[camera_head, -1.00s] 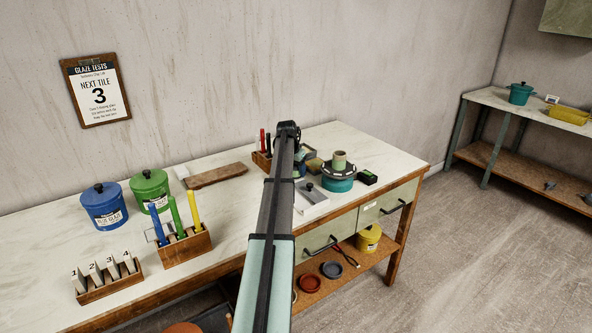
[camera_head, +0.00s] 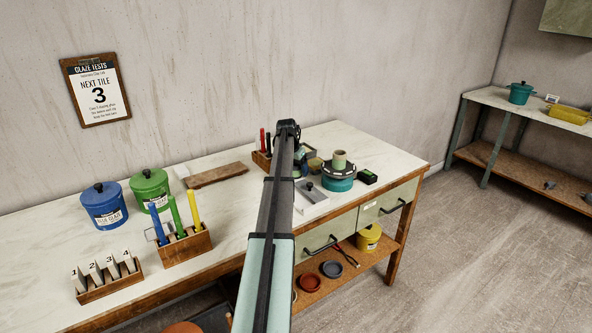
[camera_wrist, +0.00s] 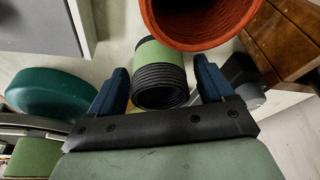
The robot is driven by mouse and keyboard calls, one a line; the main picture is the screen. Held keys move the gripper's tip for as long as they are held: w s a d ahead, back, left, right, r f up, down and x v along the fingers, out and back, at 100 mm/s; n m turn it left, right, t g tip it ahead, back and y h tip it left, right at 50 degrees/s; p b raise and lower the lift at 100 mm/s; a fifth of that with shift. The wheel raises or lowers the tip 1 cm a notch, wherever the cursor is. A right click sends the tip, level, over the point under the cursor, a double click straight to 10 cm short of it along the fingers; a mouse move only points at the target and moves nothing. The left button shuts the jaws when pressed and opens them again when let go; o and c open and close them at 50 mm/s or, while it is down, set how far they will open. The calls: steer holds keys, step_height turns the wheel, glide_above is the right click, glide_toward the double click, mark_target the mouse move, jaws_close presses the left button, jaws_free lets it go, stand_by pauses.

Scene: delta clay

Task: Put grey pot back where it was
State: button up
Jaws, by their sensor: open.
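I cannot pick out a grey pot for certain. In the head view, a pale grey box with a dark knob (camera_head: 310,191) sits on the bench right of my arm, and a small dark grey dish (camera_head: 331,269) lies on the lower shelf. My gripper (camera_wrist: 160,70) is open; in the head view my arm mostly hides it. In the wrist view, a green cylinder with black ribbing (camera_wrist: 160,68) shows between the fingers, with no clear grip on it. An orange-red ribbed round vessel (camera_wrist: 200,14) is just beyond, cut off by the top edge.
A wooden rack (camera_wrist: 285,38) is close on the right in the wrist view. Blue (camera_head: 102,208) and green (camera_head: 150,190) lidded pots stand at the left.

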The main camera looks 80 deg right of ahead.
steer(key=v, duration=1.1)
steer(key=shift+r, duration=0.3)
steer(key=shift+o, duration=0.4)
steer(key=shift+a, duration=0.1)
steer(key=shift+o, duration=0.7)
steer(key=shift+w, duration=0.35)
steer(key=shift+o, duration=0.7)
steer(key=w+a+r+n, duration=0.1)
steer(key=w+a+r, duration=0.2)
steer(key=w, duration=0.7)
steer(key=shift+r+h, duration=0.15)
steer(key=shift+h, duration=0.15)
steer(key=a+r+m+g, duration=0.2)
steer(key=a+m, duration=0.3)
steer(key=x, duration=0.9)
steer(key=shift+s+a+f+m, duration=0.3)
steer(key=shift+s, duration=0.1)
steer(key=v, duration=1)
steer(key=shift+d+r, duration=0.15)
steer(key=shift+d, duration=0.05)
